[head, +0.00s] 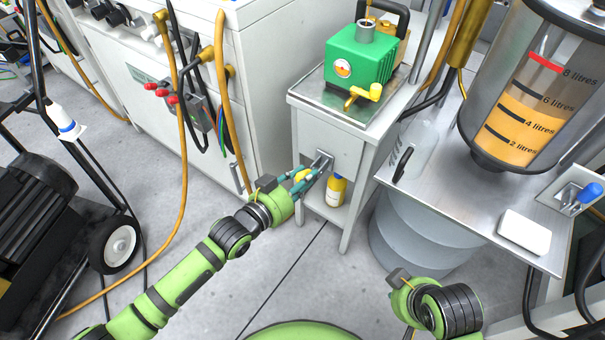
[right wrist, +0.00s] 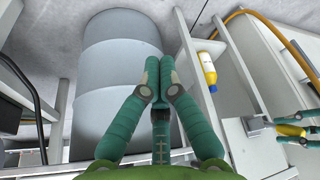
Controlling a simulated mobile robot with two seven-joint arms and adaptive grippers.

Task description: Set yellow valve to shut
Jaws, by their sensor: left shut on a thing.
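The yellow valve handle (head: 302,175) is on a metal plate on the front of the small grey cabinet. My left gripper (head: 304,181) is shut on this handle, and its teal fingers cover part of it. The yellow handle also shows at the right of the right wrist view (right wrist: 289,130), with the left fingers at it. Its exact angle is hard to read. My right gripper (right wrist: 160,66) is shut and empty, with its fingertips together in front of a grey drum. In the head view its fingers are mostly out of sight.
A green pump (head: 358,58) with a yellow tap stands on the cabinet (head: 322,105). A yellow bottle (head: 336,190) stands on its lower shelf. The grey drum (head: 400,240) is under a metal table (head: 470,205) at the right. Hoses and a wheeled machine (head: 50,225) are at the left.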

